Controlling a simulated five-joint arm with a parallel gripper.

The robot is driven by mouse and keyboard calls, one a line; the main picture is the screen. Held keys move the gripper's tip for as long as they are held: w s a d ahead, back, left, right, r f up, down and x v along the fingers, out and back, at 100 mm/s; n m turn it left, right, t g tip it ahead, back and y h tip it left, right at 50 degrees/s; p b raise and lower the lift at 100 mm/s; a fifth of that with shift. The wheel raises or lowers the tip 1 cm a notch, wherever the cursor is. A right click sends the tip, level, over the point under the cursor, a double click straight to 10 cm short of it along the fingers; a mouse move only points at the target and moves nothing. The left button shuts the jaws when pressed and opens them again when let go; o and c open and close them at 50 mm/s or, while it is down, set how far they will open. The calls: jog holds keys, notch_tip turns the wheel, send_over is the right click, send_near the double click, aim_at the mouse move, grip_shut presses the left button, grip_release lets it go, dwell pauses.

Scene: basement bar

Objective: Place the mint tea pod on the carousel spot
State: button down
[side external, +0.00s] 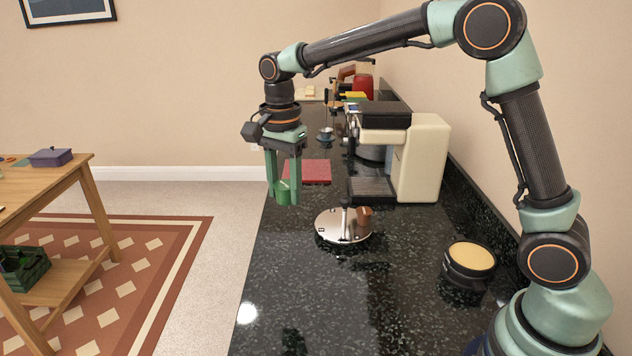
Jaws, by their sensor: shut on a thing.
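My gripper (283,192) points down over the left edge of the black counter, left of and above the carousel. It is shut on the mint tea pod (283,191), a small green pod between its fingertips, held in the air. The fingers partly hide the pod. The carousel (330,228) is a round, shiny silver plate on the counter with a thin upright post in its middle. A copper-brown pod (364,215) sits at the carousel's right side. The front of the plate looks bare.
A cream coffee machine (427,160) stands behind the carousel at right. A red mat (315,172) lies behind my gripper. A dark round container with a tan top (471,256) sits at front right. The front counter (310,300) is clear. A wooden table (60,172) stands at left.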

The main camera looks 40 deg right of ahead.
jog(key=w+d+r+m, duration=0.2)
jog(key=w+d+m, duration=0.15)
jog(key=d, duration=0.45)
jog(key=m, duration=0.3)
send_over(325, 223)
jog(key=shift+m, duration=0.25)
notch_tip(325, 223, down, 19)
jog(key=shift+f, duration=0.1)
jog(key=shift+f, duration=0.1)
jog(key=shift+c, duration=1.8)
grip_release()
